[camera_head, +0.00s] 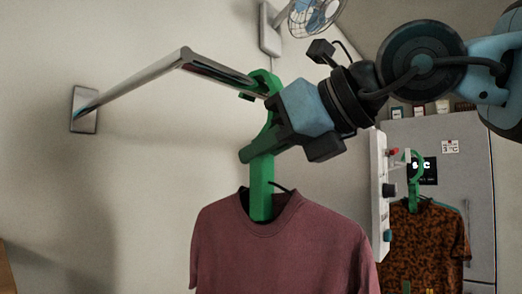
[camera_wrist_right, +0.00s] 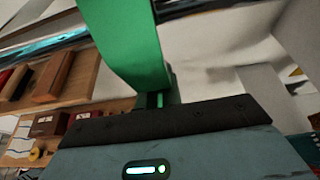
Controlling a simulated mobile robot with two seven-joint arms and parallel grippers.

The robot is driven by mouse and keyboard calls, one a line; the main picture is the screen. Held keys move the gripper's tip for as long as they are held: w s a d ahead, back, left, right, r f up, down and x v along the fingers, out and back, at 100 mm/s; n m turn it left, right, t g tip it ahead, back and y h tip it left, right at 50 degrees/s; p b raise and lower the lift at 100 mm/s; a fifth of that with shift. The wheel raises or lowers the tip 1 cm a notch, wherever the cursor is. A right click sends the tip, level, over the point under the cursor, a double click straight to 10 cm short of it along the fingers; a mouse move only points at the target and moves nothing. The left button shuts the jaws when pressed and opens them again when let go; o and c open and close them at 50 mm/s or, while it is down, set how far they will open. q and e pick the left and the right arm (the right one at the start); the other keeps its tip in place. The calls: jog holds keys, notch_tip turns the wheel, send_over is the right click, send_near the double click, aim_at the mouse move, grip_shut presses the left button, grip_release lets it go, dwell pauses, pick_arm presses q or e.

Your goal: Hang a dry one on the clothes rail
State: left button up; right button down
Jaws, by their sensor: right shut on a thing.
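A maroon T-shirt (camera_head: 285,250) hangs on a green hanger (camera_head: 262,190) in the middle of the head view. My right gripper (camera_head: 262,143) is shut on the hanger's neck, below its hook. The green neck also fills the upper middle of the right wrist view (camera_wrist_right: 130,40). The metal clothes rail (camera_head: 140,78) reaches out from a wall plate and bends toward the hook. The hook's curved top overlaps the rail's right end in the head view; I cannot tell if it rests on it. My left gripper is not in view.
A white panel with knobs (camera_head: 379,190) stands between the shirts. A wall fan (camera_head: 313,18) is above. The wall left of the maroon shirt is clear.

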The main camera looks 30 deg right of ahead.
jog(key=shift+r, duration=0.1)
jog(key=c, duration=1.5)
grip_release()
jog(key=shift+s, duration=0.1)
jog(key=shift+s+d+r, duration=0.1)
jog(key=shift+s, duration=0.15)
jog(key=v, duration=0.6)
jog(key=shift+s+d+r, duration=0.2)
jog(key=shift+s, duration=0.3)
